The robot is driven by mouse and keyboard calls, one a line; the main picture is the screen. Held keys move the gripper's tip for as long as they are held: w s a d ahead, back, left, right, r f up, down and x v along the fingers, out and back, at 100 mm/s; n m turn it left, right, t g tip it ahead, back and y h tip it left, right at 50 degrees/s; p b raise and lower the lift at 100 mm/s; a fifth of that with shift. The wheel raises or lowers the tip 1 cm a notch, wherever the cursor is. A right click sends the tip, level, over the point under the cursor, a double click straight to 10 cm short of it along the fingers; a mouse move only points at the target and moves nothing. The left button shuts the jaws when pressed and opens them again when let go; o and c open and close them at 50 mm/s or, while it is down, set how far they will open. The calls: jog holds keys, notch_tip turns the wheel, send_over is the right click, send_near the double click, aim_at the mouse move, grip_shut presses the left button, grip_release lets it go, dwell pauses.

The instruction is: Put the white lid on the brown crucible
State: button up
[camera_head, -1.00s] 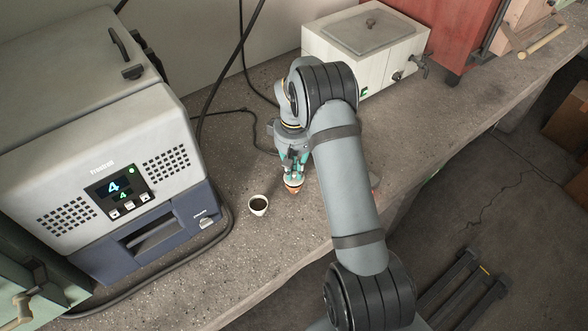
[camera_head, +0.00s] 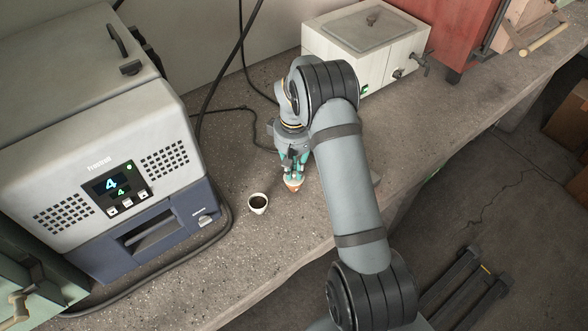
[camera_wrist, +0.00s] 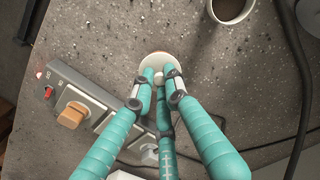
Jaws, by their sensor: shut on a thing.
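The white lid (camera_wrist: 154,62) is a pale round disc at the fingertips in the wrist view. My gripper (camera_wrist: 162,78) has its teal fingers closed around the lid's small knob. In the head view, my gripper (camera_head: 293,172) points down over the small brown crucible (camera_head: 293,188), with the lid at its top. The lid hides the crucible in the wrist view. I cannot tell whether the lid rests on the rim or hovers just above it.
A white cup with dark contents (camera_head: 258,204) stands close by on the left. A power strip (camera_wrist: 85,100) lies near the gripper. A grey and blue machine (camera_head: 130,190) stands at left, a white box (camera_head: 380,60) behind. The bench front is bare.

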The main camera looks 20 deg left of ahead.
aim_at(294, 172)
jog(key=shift+f+b, duration=0.35)
jog(key=shift+f, duration=0.1)
jog(key=o, duration=0.8)
jog(key=shift+r, duration=0.1)
jog(key=shift+o, duration=0.4)
notch_tip(294, 172, up, 12)
